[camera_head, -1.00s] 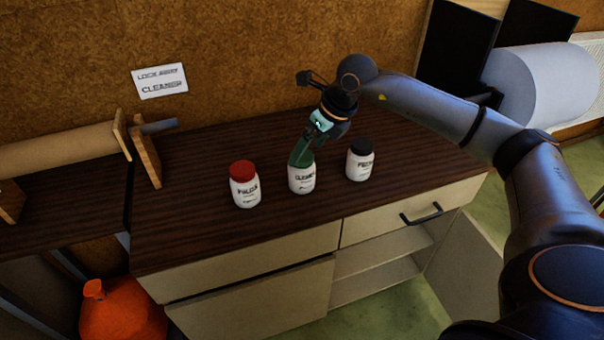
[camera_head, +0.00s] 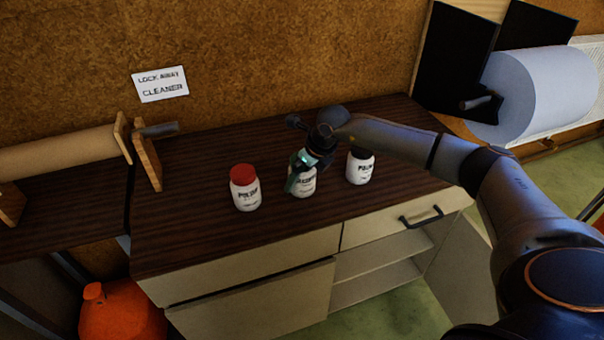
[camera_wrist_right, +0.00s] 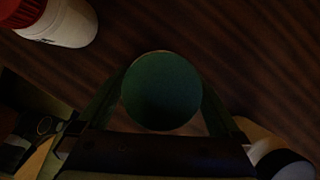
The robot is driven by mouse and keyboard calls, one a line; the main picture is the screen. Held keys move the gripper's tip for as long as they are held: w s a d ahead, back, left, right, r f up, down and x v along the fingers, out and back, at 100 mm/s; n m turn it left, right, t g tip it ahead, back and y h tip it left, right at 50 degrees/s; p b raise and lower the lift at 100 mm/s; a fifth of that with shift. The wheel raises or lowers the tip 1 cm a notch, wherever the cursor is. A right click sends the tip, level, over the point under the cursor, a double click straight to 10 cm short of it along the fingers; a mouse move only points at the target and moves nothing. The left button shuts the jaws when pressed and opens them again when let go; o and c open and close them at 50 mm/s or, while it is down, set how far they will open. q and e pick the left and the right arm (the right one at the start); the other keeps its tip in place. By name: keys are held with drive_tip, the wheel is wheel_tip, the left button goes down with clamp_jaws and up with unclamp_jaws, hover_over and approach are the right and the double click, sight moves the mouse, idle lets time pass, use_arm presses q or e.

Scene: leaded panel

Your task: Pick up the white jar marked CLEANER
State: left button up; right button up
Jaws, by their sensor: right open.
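The white jar marked CLEANER (camera_head: 305,184) stands upright on the dark wooden counter, between two other jars. My right gripper (camera_head: 298,178) is down over it and hides much of its top. In the right wrist view the jar's round dark green lid (camera_wrist_right: 161,92) lies between the two open fingers, one on either side. I cannot tell whether a finger touches the jar. My left gripper is not in view.
A white red-lidded jar (camera_head: 245,191) stands close on the left and a black-lidded jar (camera_head: 360,169) close on the right. The counter (camera_head: 200,235) is otherwise clear. Below it is an open cabinet (camera_head: 385,262). A LOCK AWAY CLEANER sign (camera_head: 160,85) hangs behind.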

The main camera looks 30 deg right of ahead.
drive_tip(key=shift+w+f, duration=0.15)
drive_tip(key=shift+f, duration=0.1)
drive_tip(key=shift+c, duration=0.4)
drive_tip(key=shift+r, duration=0.1)
drive_tip(key=c, duration=1.5)
drive_tip(key=shift+o, duration=0.2)
